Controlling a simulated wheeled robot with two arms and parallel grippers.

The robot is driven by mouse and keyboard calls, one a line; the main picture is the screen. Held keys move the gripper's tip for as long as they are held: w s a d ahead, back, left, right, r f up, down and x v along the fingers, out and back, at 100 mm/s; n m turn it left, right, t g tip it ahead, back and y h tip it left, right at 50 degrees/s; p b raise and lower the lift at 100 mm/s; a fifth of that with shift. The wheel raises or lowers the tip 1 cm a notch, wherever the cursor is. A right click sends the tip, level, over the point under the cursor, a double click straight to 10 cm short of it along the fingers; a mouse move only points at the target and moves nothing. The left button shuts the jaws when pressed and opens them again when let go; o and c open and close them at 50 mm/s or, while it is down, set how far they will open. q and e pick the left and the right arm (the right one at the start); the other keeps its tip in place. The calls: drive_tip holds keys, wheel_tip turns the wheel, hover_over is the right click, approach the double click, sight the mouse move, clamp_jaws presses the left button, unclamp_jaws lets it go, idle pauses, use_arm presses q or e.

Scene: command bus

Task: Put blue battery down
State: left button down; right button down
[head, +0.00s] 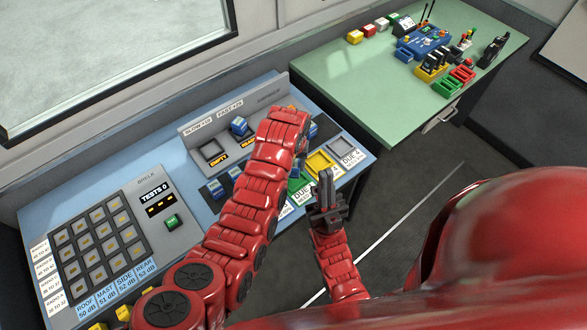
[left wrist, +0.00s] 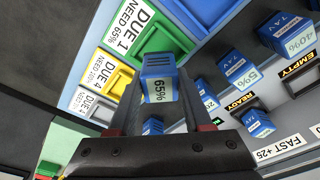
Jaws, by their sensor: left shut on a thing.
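A blue battery marked 65% (left wrist: 158,72) is between the fingers of my left gripper (left wrist: 152,98) in the left wrist view. My left gripper is shut on it. In the head view my left arm reaches over the blue desk and hides the left gripper and the held battery. My right gripper (head: 326,185) is empty in front of the desk, fingers pointing up and close together.
More blue batteries, such as the 5% one (left wrist: 238,70), stand in the desk's rows. A yellow tray (head: 319,163) lies right of my left arm. A button panel (head: 100,235) is at the left. A green table (head: 385,85) stands behind with several small items.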

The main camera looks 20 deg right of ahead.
sight(293, 172)
use_arm(q)
drive_tip(key=shift+f+p, duration=0.1)
drive_tip(key=shift+p, duration=0.25)
wheel_tip(293, 172, down, 2)
drive_tip(key=shift+p, duration=0.6)
drive_tip(key=shift+f, duration=0.35)
drive_tip(key=shift+s+f, duration=0.15)
drive_tip(key=shift+f, duration=0.2)
drive_tip(key=c, duration=0.6)
unclamp_jaws()
drive_tip(key=shift+f, duration=0.1)
drive_tip(key=shift+c, duration=0.2)
drive_tip(key=o, duration=0.3)
drive_tip(key=shift+w, duration=0.2)
drive_tip(key=shift+r, duration=0.25)
